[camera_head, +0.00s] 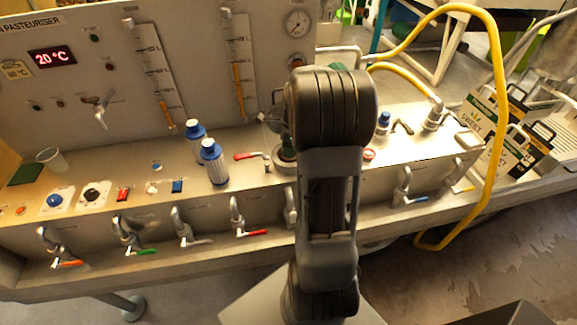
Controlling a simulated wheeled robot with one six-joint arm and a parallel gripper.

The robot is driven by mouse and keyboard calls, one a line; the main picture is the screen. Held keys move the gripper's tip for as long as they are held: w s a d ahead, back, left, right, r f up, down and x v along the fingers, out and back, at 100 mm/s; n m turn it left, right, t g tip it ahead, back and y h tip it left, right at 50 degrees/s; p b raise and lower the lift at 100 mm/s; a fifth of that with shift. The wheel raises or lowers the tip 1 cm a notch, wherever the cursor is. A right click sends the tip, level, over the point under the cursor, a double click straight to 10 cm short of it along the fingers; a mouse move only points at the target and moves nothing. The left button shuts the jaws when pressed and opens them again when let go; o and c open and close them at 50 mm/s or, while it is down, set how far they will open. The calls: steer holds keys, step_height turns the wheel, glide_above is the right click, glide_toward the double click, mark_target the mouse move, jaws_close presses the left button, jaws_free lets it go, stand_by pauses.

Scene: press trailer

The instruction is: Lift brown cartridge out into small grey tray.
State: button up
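My arm stands upright in the middle of the head view and covers much of the bench behind it. A small dark part shows just left of the arm's upper end, above a round metal fitting (285,158) on the bench. It may be part of my gripper, but its fingers cannot be made out. I cannot make out a brown cartridge; it may be hidden behind my arm. I cannot identify a small grey tray with certainty.
Two blue-capped bottles (213,163) stand left of the fitting. Several taps line the bench's front (150,268). A clear cup (53,160) stands at far left. A yellow hose (499,110) loops down at right, beside cartons (483,118). Bare bench shows around (110,165).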

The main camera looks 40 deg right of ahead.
jaws_close()
steer(key=shift+r, duration=0.1)
stand_by(0.3)
step_height(320, 180, up, 18)
stand_by(0.8)
stand_by(0.7)
